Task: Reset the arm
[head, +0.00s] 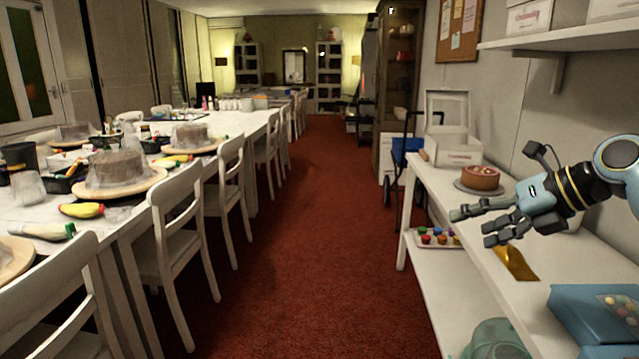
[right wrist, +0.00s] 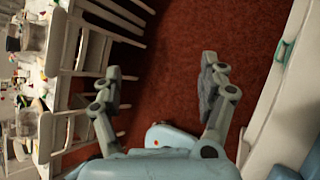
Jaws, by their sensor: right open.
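My right gripper (head: 476,224) reaches in from the right in the head view, its arm bent and its fingers pointing left. It is open and empty in front of the right-hand shelf unit. In the right wrist view my right gripper (right wrist: 161,78) has its two fingers spread wide, with only red carpet between them. My left gripper is in neither view.
The white shelf unit (head: 428,187) holds a decorated cake (head: 481,178), a white box (head: 455,150) and a gold piece (head: 515,263). A long white table with cakes on turntables (head: 125,189) and white chairs (head: 182,236) lines the left. The red carpet aisle (head: 315,200) is clear.

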